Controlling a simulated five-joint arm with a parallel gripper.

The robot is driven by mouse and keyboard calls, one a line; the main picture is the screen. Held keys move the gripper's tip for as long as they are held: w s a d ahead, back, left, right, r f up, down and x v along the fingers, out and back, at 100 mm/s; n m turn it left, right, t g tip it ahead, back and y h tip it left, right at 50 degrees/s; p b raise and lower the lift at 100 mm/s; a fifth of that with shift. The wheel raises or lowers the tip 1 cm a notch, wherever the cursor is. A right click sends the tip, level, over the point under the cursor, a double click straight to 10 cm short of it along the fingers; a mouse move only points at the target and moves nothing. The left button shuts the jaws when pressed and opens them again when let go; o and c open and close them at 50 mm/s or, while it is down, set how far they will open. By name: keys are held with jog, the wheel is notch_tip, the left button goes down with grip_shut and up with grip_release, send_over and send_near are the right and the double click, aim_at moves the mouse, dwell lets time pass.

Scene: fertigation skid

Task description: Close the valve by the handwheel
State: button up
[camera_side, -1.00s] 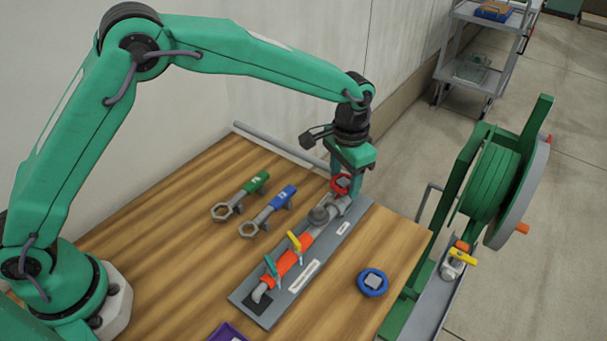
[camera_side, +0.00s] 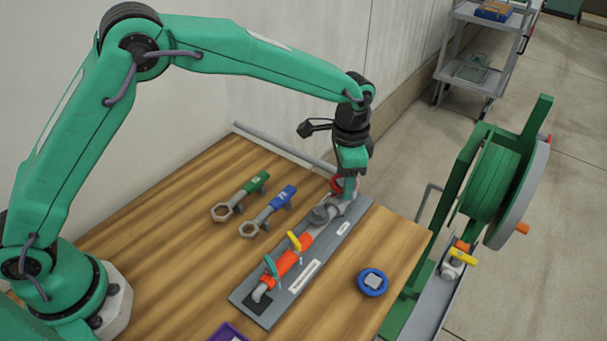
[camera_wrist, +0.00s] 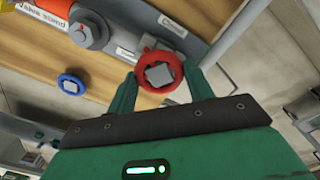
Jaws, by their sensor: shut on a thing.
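The red handwheel (camera_side: 336,184) sits on the valve at the far end of the grey pipe assembly. My gripper (camera_side: 345,187) points down over it and hides most of it in the side view. In the wrist view the red handwheel (camera_wrist: 147,84) shows as a red ring around a grey square hub. The two green fingers of my gripper (camera_wrist: 160,78) are shut on opposite sides of its rim. The grey mounting plate (camera_side: 328,255) carries the valve and pipe.
An orange pipe section with a yellow lever (camera_side: 295,241) and a teal lever (camera_side: 271,268) lies nearer on the plate. A loose blue handwheel (camera_side: 372,291) is to the right. Green (camera_side: 256,182) and blue (camera_side: 284,194) wrenches lie left. A hose reel (camera_side: 492,185) stands off the table.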

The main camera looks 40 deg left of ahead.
jog(key=m, duration=0.5)
jog(key=shift+w+a, duration=0.1)
jog(key=shift+m, duration=0.8)
jog(key=m, duration=0.3)
jog(key=shift+r, duration=0.1)
jog(key=o, duration=1)
jog(key=shift+m, duration=0.3)
jog(key=shift+o, duration=0.2)
